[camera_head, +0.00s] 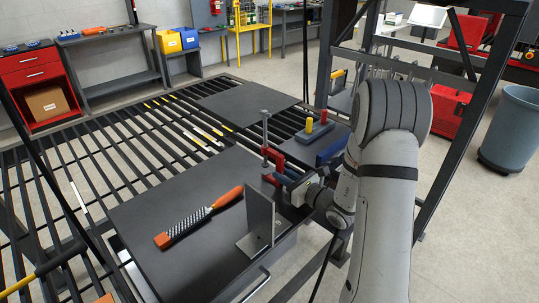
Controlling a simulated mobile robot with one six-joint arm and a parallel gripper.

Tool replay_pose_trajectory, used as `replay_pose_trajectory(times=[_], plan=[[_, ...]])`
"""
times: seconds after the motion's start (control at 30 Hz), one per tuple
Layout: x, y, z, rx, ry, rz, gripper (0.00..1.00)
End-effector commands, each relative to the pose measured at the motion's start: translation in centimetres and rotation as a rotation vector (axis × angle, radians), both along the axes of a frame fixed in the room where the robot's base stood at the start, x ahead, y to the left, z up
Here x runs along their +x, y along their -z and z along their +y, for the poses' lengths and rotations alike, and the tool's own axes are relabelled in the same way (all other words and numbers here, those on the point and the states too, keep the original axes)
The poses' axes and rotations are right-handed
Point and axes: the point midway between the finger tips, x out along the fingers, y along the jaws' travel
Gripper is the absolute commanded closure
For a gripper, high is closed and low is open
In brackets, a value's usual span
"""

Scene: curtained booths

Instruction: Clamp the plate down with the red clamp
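The red clamp (272,158) stands upright at the right edge of a dark flat plate (178,272), its grey screw rod pointing up. I cannot tell whether its jaws bear on the plate. My gripper (286,180) reaches in from the right and is right at the clamp's red body, at plate height. Blue parts show between the clamp and my wrist. The fingertips are small and partly hidden, so I cannot tell whether they are shut on the clamp. A grey angle bracket (257,223) stands upright on the plate, in front of the clamp.
A rasp with an orange handle (228,197) lies on the plate. The plate rests on a slatted table (93,152); another dark sheet (248,101) lies behind. A dark block with red and yellow pegs (318,133) is behind my wrist. A frame post (470,115) stands at right.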

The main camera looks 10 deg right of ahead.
Motion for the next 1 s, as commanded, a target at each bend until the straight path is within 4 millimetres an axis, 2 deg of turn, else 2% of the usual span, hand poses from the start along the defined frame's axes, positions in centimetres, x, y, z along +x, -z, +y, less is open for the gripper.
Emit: replay_pose_trajectory(times=[0.03,0.2,0.63,1.0], plan=[[0.0,0.0,0.0,0.0,0.0,0.0,0.86],[0.0,0.0,0.0,0.0,0.0,0.0,1.0],[0.0,-0.4,-0.1,0.0,0.001,-0.004,1.0],[0.0,-3.1,-0.1,0.0,0.001,-0.005,1.0]])
